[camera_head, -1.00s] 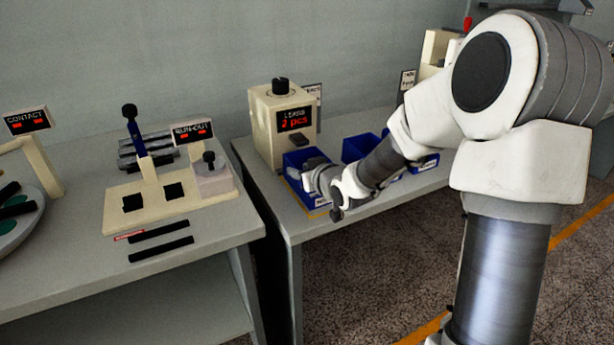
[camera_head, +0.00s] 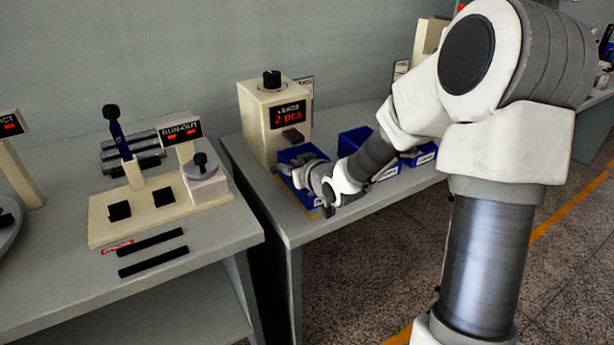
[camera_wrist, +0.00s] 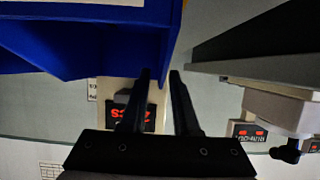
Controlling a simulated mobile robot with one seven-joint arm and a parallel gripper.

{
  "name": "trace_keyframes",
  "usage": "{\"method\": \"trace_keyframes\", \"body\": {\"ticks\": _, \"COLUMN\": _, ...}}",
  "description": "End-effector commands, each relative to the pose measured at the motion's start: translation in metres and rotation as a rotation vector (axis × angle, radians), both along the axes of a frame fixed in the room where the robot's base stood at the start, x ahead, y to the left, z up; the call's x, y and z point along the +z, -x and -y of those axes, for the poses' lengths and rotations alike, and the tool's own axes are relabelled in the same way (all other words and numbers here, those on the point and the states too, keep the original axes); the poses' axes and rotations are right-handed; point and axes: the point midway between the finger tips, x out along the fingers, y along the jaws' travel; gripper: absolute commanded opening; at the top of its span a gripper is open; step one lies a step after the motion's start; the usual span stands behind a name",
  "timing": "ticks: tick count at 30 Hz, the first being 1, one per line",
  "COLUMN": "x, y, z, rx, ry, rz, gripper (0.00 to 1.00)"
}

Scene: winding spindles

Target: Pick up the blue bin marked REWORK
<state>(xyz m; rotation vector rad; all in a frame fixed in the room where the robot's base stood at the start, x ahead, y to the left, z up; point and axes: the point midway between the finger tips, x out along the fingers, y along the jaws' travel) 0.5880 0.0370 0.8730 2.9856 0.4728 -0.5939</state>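A blue bin (camera_head: 288,158) stands at the left of the row on the right-hand table, in front of the dispenser. Its front label is partly covered by my arm, and I cannot read REWORK on any bin. My gripper is at this bin in the head view, its fingers hard to make out. In the wrist view, my gripper (camera_wrist: 161,75) has its two black fingers apart. A blue bin (camera_wrist: 90,40) fills the upper left there, and its wall edge shows between and beyond the fingertips. Contact cannot be told.
A cream dispenser (camera_head: 262,125) reading "2 pcs" stands behind the bin. Another blue bin (camera_head: 350,140) and a third (camera_head: 424,156) stand to the right, partly behind my arm. The left table (camera_head: 70,275) holds a run-out gauge (camera_head: 150,205); a gap separates the tables.

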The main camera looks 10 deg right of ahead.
Motion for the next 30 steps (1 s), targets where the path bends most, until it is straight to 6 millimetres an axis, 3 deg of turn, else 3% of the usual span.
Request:
{"method": "trace_keyframes", "body": {"ticks": 1, "x": 0.0001, "y": -0.0001, "z": 0.0000, "rx": 0.000, "ry": 0.000, "rz": 0.000, "gripper": 0.18}}
{"method": "trace_keyframes", "body": {"ticks": 4, "x": 0.0001, "y": -0.0001, "z": 0.0000, "rx": 0.000, "ry": 0.000, "rz": 0.000, "gripper": 0.00}}
{"method": "trace_keyframes", "body": {"ticks": 30, "x": 0.0003, "y": -0.0002, "z": -0.0001, "rx": 0.000, "ry": 0.000, "rz": 0.001, "gripper": 0.00}}
